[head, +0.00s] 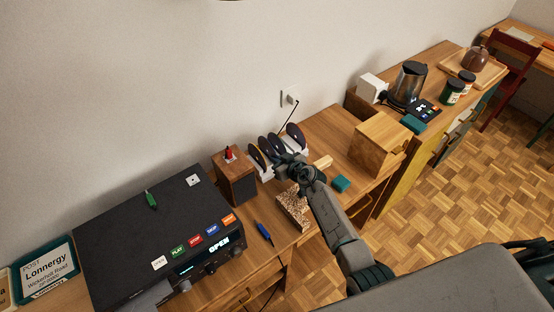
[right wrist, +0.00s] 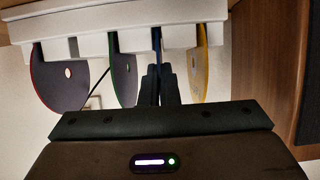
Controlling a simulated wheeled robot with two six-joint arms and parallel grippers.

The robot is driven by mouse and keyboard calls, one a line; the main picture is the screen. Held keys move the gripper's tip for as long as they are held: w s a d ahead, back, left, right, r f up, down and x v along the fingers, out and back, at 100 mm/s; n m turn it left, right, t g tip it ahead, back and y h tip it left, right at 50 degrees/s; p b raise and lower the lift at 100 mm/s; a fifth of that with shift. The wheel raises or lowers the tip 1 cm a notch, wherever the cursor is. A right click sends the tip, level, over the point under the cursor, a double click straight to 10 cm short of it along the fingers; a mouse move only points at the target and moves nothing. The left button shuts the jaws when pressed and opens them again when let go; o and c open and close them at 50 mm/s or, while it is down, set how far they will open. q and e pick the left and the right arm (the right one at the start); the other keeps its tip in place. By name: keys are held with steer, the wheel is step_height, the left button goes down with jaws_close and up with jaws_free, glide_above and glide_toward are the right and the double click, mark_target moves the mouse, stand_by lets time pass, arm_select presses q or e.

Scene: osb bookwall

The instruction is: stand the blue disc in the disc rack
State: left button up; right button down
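The blue disc (right wrist: 157,42) shows nearly edge-on in the right wrist view, between the green-edged disc (right wrist: 124,72) and the yellow disc (right wrist: 198,70). Its edge meets the white disc rack (right wrist: 90,46), seemingly in a slot; how deep it sits I cannot tell. My right gripper (right wrist: 161,72) is shut on the blue disc, with a finger on each side. In the head view the rack (head: 265,174) stands near the wall, with my right gripper (head: 284,160) at its front, partly hiding the discs. My left gripper is not in view.
A red-edged disc (right wrist: 62,75) is also in the rack. A wooden speaker box (head: 236,180) stands just left of the rack. The black player (head: 140,225) shows OPEN. A blue screwdriver (head: 264,234), a teal block (head: 340,184) and a wooden box (head: 380,145) are nearby.

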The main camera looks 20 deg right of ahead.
steer(key=shift+f, duration=0.45)
steer(key=c, duration=1.6)
jaws_free()
steer(key=p+v, duration=0.1)
steer(key=v, duration=0.9)
steer(key=shift+s+r, duration=0.2)
steer(key=shift+s, duration=0.15)
